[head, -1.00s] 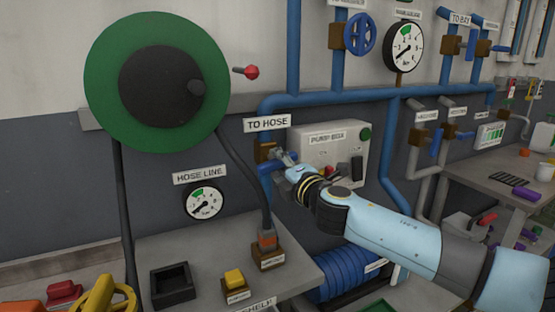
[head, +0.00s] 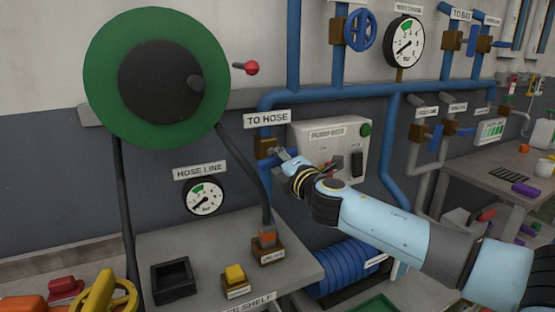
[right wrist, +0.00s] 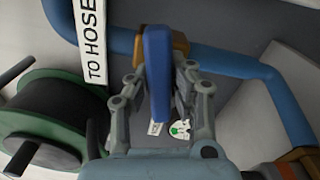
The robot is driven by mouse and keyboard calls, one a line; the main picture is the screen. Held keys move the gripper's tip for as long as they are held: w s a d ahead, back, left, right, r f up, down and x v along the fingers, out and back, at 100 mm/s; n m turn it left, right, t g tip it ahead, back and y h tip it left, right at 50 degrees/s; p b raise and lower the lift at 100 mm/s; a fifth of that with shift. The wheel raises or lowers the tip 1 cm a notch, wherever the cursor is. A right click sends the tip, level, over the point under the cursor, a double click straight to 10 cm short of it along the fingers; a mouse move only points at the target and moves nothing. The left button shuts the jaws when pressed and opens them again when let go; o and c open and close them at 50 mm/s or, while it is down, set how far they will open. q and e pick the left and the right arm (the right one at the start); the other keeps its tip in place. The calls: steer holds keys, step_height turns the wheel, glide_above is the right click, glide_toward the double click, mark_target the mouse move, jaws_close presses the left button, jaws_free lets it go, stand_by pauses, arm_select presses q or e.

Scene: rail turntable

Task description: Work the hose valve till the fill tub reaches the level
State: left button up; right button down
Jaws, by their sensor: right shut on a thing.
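The hose valve (head: 263,149) has a brown body on the blue pipe under the TO HOSE sign. Its blue lever (right wrist: 157,70) shows large in the right wrist view, between the fingers. My right gripper (head: 284,155) is at this valve; in the right wrist view its fingers (right wrist: 160,82) are shut on the lever from both sides. The hose line gauge (head: 205,197) has its needle toward the lower left. I cannot make out the fill tub or its level. My left gripper is not in view.
A green hose reel (head: 110,80) hangs at left. The grey pump box (head: 350,150) is close behind my right arm. A shelf (head: 215,245) below holds a black tray (head: 173,281) and a yellow button (head: 234,274). Another gauge (head: 404,42) is on the upper pipe.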

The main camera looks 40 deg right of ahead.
steer(key=shift+n, duration=0.3)
steer(key=c, duration=1.2)
jaws_free()
steer(key=shift+o, duration=0.2)
steer(key=v, duration=1.2)
